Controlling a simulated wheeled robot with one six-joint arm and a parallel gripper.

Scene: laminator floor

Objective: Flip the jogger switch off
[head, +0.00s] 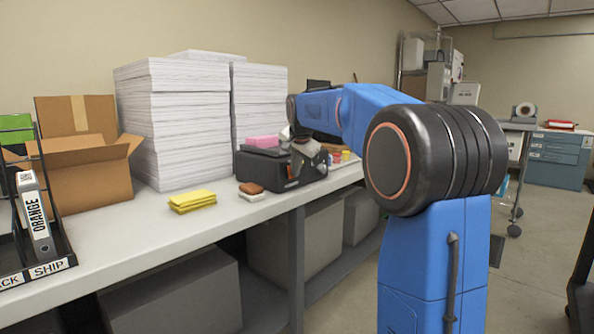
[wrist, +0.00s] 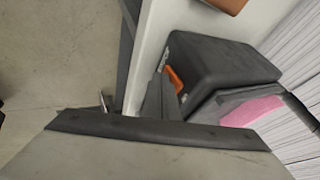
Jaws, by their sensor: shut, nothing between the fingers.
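The jogger (head: 262,168) is a black box on the bench, with a pink stack (head: 262,141) on top. In the wrist view the jogger (wrist: 215,68) shows its end face with an orange switch (wrist: 174,79). My gripper (head: 310,158) is at the jogger's right end in the head view, covering part of it. In the wrist view my gripper's dark fingers (wrist: 160,90) are shut and empty, with the tips right beside the switch. I cannot tell whether they touch it, or which way the switch is set.
Tall white paper stacks (head: 178,120) stand behind the jogger. Yellow pads (head: 192,201) and a brown-and-white block (head: 251,191) lie in front of it on the bench (head: 150,235). An open cardboard box (head: 85,180) and a binder rack (head: 40,262) are at the left.

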